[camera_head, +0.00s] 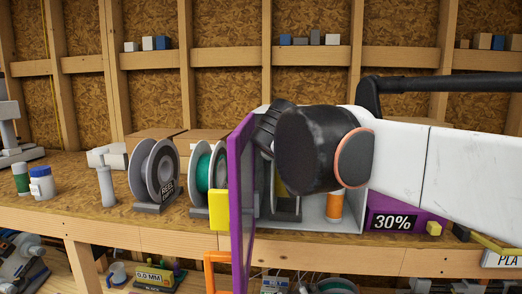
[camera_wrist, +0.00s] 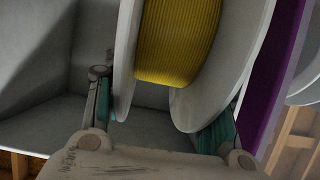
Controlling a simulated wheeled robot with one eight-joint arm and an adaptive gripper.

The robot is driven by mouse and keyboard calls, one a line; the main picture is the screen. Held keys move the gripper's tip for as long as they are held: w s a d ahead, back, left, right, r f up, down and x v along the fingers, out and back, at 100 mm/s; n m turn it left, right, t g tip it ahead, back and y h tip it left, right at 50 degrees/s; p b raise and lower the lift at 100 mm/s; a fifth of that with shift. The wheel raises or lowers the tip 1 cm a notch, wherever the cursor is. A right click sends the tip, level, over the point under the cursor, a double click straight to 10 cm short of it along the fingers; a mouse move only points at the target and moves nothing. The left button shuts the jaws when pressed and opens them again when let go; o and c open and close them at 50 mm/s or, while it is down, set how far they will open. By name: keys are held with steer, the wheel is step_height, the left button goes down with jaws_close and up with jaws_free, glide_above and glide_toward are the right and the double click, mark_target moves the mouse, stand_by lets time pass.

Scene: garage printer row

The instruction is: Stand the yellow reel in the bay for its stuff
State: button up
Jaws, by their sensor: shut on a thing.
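The yellow reel (camera_wrist: 178,42), yellow windings between pale grey flanges, fills the upper middle of the wrist view. My gripper (camera_wrist: 165,118) is shut on it, with one teal-padded finger at each flange. In the head view a sliver of yellow (camera_head: 280,187) shows below my wrist, and my fingertips are hidden. A grey-walled box (camera_head: 314,208) stands open on the bench around that spot; its grey inside (camera_wrist: 35,75) shows beside the reel in the wrist view. Whether the reel touches its floor or a stand cannot be told.
A purple panel (camera_head: 241,200) with a yellow block (camera_head: 219,210) stands just left of my gripper. A grey reel (camera_head: 153,172) and a green reel (camera_head: 205,170) stand farther left. An orange cylinder (camera_head: 334,206) and a purple "30%" sign (camera_head: 393,222) are at right.

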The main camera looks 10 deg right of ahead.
steer(key=s+a+p, duration=0.2)
steer(key=s+a, duration=0.1)
steer(key=s, duration=0.7)
steer(key=shift+s+a, duration=0.25)
steer(key=shift+s, duration=0.15)
steer(key=shift+w, duration=0.1)
